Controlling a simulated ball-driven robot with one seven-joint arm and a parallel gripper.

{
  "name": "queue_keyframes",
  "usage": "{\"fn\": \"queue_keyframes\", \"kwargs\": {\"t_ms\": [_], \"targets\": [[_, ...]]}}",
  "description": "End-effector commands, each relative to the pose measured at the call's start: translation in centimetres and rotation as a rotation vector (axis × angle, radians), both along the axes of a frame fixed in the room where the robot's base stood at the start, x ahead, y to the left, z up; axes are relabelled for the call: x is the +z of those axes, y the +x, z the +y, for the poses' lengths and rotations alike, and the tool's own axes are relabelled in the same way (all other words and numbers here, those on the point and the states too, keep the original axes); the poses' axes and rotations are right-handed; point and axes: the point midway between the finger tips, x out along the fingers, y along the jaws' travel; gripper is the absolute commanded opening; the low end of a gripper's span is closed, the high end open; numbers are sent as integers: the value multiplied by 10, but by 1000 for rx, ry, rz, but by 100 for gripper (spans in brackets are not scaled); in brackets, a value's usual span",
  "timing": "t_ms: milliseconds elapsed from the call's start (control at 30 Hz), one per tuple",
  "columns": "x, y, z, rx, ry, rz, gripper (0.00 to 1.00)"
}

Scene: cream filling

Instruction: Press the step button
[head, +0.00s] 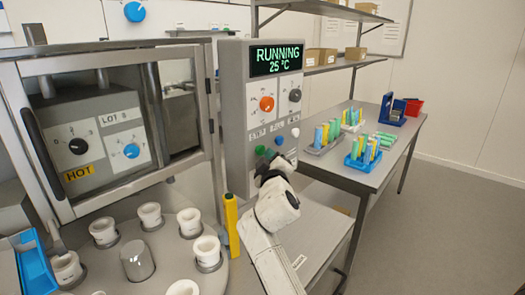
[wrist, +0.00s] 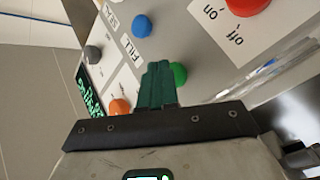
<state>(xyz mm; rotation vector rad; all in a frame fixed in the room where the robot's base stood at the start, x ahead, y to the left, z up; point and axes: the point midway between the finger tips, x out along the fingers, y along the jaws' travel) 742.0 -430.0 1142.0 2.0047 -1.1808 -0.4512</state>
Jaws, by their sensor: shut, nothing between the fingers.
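The grey control panel (head: 236,110) has a row of buttons under its knobs. They are a green button (head: 260,150), a blue button (head: 279,140) and a pale grey button (head: 295,132). The small labels above them are too blurred to read surely in the head view. My gripper (head: 267,160) is shut and empty, just below the green and blue buttons. In the wrist view its green fingers (wrist: 156,72) stand beside the green button (wrist: 180,74) and partly cover it; I cannot tell whether they touch.
The display (head: 276,58) reads RUNNING 25 °C. An orange knob (head: 267,104) and a dark grey knob (head: 295,95) sit above the buttons. A red on/off knob (wrist: 248,5) is nearby. White cups (head: 150,214) and a yellow marker-like object (head: 231,225) stand at the left.

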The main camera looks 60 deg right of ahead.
Motion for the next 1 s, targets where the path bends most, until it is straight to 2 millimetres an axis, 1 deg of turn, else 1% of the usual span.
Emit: {"fn": "queue_keyframes", "kwargs": {"t_ms": [133,433,533,1000], "targets": [[1,-7,2,-1,-1,0,0],[0,-8,2,-1,0,0,0],[1,-11,2,-2,1,1,0],[1,-51,12,-2,1,1,0]]}}
